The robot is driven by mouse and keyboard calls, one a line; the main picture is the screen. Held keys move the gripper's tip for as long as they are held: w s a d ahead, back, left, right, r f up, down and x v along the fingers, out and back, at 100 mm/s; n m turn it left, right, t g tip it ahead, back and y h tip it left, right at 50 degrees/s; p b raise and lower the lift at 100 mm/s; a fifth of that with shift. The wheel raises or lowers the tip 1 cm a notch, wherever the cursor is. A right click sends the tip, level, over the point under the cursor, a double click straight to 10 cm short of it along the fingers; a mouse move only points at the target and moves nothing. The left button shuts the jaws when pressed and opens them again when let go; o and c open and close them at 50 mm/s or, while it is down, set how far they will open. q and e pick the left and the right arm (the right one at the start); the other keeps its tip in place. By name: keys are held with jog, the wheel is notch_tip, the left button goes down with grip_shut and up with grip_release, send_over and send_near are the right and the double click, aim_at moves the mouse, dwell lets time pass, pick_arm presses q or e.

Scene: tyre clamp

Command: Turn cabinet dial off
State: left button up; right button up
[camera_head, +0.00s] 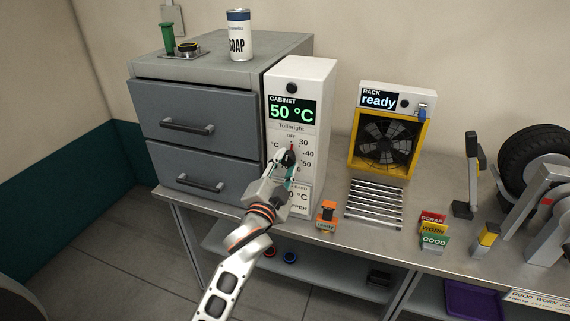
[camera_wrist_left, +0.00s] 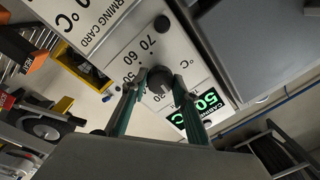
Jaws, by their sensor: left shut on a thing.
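The white cabinet control box (camera_head: 318,88) stands beside the grey drawer cabinet. Its green display (camera_head: 292,111) reads 50 °C. Its black dial (camera_head: 289,157) sits below, with OFF marked above it and temperature numbers around it. A small red mark shows at the dial's top, near OFF. My left gripper (camera_head: 286,163) is at the dial, covering part of it and the scale. In the left wrist view the dial (camera_wrist_left: 160,82) is between the two green fingertips, which are shut on it. My right gripper is not in view.
A soap can (camera_head: 239,36) stands on the drawer cabinet (camera_head: 198,118). An orange block (camera_head: 327,216), several metal rods (camera_head: 374,204) and a yellow-framed fan rack (camera_head: 352,150) lie to the right. Coloured cards (camera_head: 433,230) and a tyre (camera_head: 537,158) are farther right.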

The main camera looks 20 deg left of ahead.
pick_arm(q)
jog(key=shift+r+n, duration=0.1)
jog(key=shift+n, duration=0.6)
jog(key=o, duration=1.1)
jog(key=shift+s, duration=0.6)
jog(key=s, duration=1)
jog(key=shift+s+f, duration=0.4)
jog(key=shift+f, duration=0.05)
jog(key=shift+d, duration=0.1)
